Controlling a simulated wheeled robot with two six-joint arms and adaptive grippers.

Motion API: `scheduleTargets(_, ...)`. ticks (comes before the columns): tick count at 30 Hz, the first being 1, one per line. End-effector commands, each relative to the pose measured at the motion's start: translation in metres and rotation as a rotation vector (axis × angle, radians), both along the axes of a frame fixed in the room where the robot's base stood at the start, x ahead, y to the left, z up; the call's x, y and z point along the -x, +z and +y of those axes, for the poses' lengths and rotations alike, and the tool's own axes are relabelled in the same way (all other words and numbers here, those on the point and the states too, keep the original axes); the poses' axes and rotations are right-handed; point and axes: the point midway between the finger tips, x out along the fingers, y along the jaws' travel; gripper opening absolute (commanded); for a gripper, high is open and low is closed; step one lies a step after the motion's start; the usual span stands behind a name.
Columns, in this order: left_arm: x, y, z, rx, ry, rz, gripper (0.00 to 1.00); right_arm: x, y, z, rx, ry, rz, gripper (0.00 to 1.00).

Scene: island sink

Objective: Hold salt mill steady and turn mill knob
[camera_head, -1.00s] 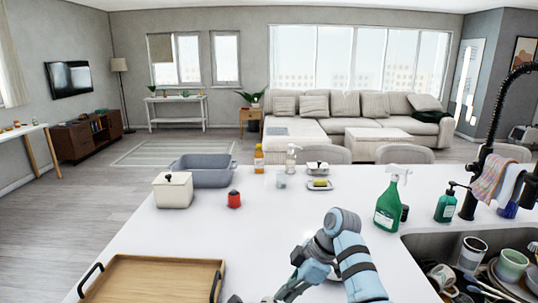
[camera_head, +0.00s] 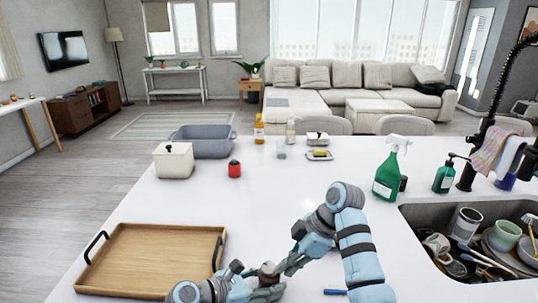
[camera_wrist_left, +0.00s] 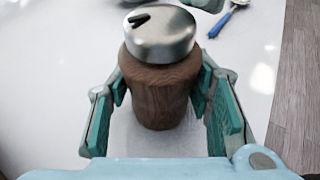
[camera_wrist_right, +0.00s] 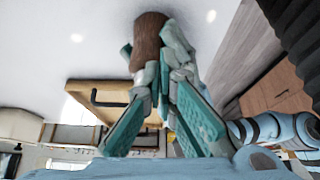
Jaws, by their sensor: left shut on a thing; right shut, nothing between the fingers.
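The salt mill (camera_head: 268,269) stands near the front of the white counter, partly hidden by my grippers. In the left wrist view it has a brown wooden body (camera_wrist_left: 158,95) and a silver metal knob (camera_wrist_left: 160,36) with a dark slot on top. My left gripper (camera_head: 267,284) is shut on the wooden body, with one finger on each side (camera_wrist_left: 160,88). My right gripper (camera_head: 285,267) is shut and empty, close beside the mill's upper part. In the right wrist view the brown body (camera_wrist_right: 151,38) shows just beyond the right fingers; whether they touch the mill is unclear.
A wooden tray (camera_head: 150,231) with black handles lies to the left. A blue-handled utensil (camera_head: 335,292) lies right of the mill. A sink with dishes (camera_head: 480,240) is at the right.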

Motion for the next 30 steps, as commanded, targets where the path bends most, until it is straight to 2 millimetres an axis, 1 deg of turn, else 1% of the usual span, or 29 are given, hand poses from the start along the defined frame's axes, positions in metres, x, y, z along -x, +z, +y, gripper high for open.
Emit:
scheduleTargets(7, 0.0000, 0.0001, -0.0002, 0.000, 0.000, 0.000, 0.12, 0.0044, -0.0003, 0.0018, 0.000, 0.001, 0.000, 0.00)
scheduleTargets(18, 0.0000, -0.0001, 0.0002, 0.000, 0.000, 0.000, 0.12, 0.0045, 0.0001, 0.0017, 0.000, 0.001, 0.000, 0.00)
scheduleTargets(25, -0.0001, 0.0000, 0.0003, 0.000, 0.001, 0.000, 0.12, 0.0067, 0.0002, -0.0054, -0.001, 0.000, -0.001, 0.00)
scheduleTargets(30, -0.0001, 0.0000, 0.0003, 0.000, 0.001, 0.000, 0.12, 0.0069, 0.0004, -0.0057, -0.001, 0.000, -0.001, 0.00)
